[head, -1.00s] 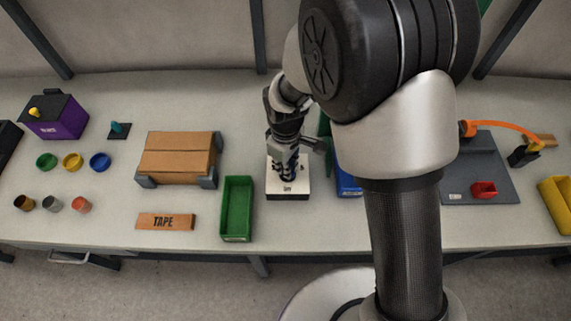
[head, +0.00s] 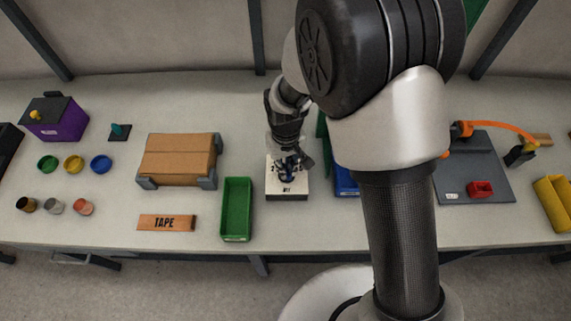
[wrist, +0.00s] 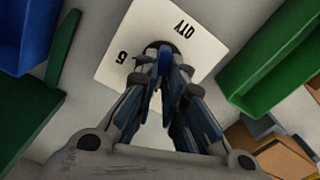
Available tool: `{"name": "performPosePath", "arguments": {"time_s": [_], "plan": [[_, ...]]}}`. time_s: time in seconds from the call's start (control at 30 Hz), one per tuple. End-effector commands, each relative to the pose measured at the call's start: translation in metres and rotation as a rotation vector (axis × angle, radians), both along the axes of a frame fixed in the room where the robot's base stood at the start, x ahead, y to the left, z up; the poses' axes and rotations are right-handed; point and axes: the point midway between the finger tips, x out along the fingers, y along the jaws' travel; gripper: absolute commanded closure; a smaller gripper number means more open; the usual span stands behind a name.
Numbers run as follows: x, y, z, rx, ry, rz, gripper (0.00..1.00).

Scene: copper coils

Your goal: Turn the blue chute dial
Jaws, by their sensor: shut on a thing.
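A white square plate (head: 288,191) with black markings stands on the bench below my gripper. In the wrist view the plate (wrist: 113,68) shows the letters "QTY" and a digit that reads as 6 or 9. A small blue dial (head: 289,176) sits at the plate's middle, mostly hidden by the fingers. My gripper (head: 288,169) points down over the plate and is shut on the dial. In the wrist view its fingertips (wrist: 163,55) meet over a dark round opening or base at the plate's middle; the dial's pointing direction cannot be told.
A green bin (head: 237,210) stands just left of the plate, and a blue bin (head: 345,181) stands close on its right, partly behind my arm. A cardboard box (head: 177,158) sits further left. An orange TAPE block (head: 166,222) lies near the front edge.

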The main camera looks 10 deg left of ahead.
Motion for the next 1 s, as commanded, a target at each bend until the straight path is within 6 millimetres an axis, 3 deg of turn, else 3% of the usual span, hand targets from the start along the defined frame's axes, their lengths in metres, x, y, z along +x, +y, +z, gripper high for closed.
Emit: {"name": "performPosePath", "arguments": {"time_s": [0.5, 0.53, 0.8, 1.0], "plan": [[0.0002, -0.0001, 0.0001, 0.0, 0.0, -0.025, 1.0], [0.0002, -0.0001, 0.0001, 0.0, 0.0, -0.025, 0.89], [0.0002, -0.0001, 0.0001, 0.0, 0.0, -0.024, 0.71], [0.0002, -0.0001, 0.0001, 0.0, 0.0, -0.024, 0.7]]}}
